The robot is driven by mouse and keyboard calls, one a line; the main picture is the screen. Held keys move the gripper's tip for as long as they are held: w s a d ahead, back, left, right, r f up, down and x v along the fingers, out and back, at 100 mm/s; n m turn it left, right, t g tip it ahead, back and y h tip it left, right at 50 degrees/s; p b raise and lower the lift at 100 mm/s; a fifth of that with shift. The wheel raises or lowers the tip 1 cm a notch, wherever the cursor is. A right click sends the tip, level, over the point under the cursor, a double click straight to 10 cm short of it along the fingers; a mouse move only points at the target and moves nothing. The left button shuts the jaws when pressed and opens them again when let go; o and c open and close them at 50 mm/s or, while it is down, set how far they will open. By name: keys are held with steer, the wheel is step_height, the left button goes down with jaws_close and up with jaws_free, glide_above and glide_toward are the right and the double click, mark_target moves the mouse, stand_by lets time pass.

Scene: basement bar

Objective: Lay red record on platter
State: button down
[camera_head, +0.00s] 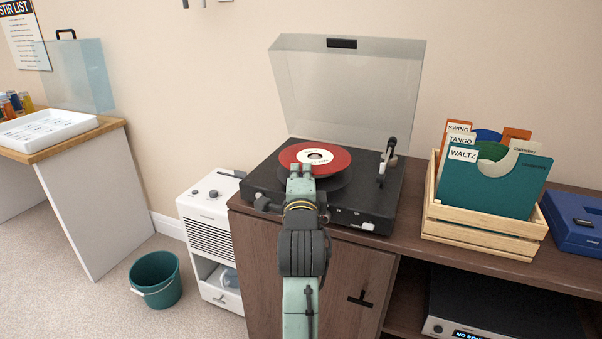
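The red record (335,158) has a white label and is over the turntable's black platter (337,182). A dark crescent of platter shows below the record's near right edge, so the record looks raised and set a little back from the platter's middle. My gripper (301,169) is at the record's near left rim, and its fingertips appear closed on that rim. The fingers hide part of the rim, and the record hides the spindle. The turntable (262,184) stands on the cabinet with its clear lid (345,90) up. The tonearm (388,160) is at the right, clear of the record.
A wooden crate (480,243) of record sleeves stands right of the turntable, with a blue case (575,222) beyond it. The raised lid closes off the back. A white unit (212,232) and a green bucket (156,280) are on the floor at left.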

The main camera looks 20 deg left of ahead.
steer(key=shift+f, duration=0.15)
stand_by(0.4)
steer(key=c, duration=2.3)
jaws_free()
steer(key=o, duration=0.6)
steer(key=v, duration=0.7)
steer(key=shift+s+d, duration=0.15)
steer(key=shift+s, duration=0.1)
